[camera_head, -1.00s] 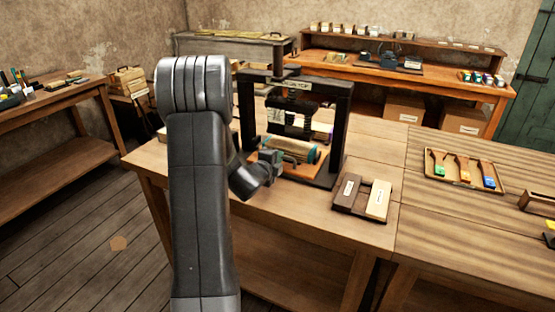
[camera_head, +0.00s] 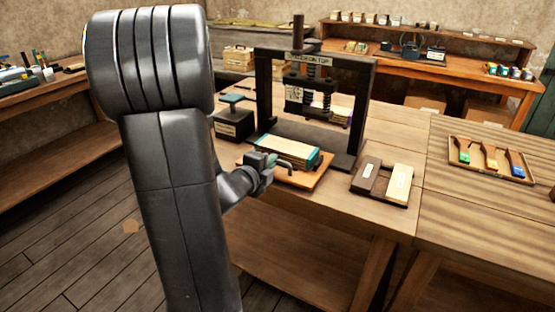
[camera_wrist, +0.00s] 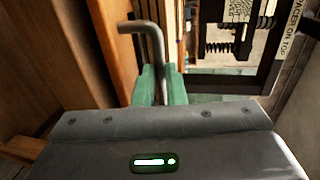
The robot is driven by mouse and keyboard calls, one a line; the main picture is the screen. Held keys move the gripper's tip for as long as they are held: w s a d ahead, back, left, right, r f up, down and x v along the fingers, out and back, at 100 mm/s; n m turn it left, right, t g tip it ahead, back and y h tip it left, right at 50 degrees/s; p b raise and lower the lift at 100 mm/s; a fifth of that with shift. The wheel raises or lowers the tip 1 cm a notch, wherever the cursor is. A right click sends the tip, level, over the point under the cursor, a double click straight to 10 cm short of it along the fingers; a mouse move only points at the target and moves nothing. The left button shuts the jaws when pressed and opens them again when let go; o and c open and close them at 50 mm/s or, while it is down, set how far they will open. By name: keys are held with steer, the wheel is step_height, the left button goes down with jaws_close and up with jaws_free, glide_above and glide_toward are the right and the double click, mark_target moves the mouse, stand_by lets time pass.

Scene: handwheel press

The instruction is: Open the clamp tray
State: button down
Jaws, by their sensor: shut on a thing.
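The clamp tray (camera_head: 314,181) is an orange-brown board standing out from the front of the black handwheel press (camera_head: 370,100). A bundle with a pale top and teal edges (camera_head: 288,150) lies on it. A grey bent handle (camera_head: 287,171) is at the tray's front. My gripper (camera_head: 268,168) is at this handle, on the left of the tray. In the wrist view the green fingers of my gripper (camera_wrist: 160,85) are shut on the handle (camera_wrist: 150,32), with the orange tray edge (camera_wrist: 110,35) just left of it.
A dark and a pale block (camera_head: 381,182) lie on the bench right of the tray. A dark box with a teal top (camera_head: 233,122) stands left of the press. A shallow tray of coloured tools (camera_head: 491,158) lies farther right.

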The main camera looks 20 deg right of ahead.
steer(key=shift+s+a, duration=0.4)
steer(key=shift+a, duration=0.1)
steer(key=c, duration=1.5)
jaws_free()
steer(key=shift+a, duration=0.1)
steer(key=v, duration=1.3)
steer(key=shift+s+a+r+p, duration=0.15)
steer(key=shift+s+a+p, duration=0.05)
steer(key=shift+p, duration=0.15)
steer(key=shift+d, duration=0.1)
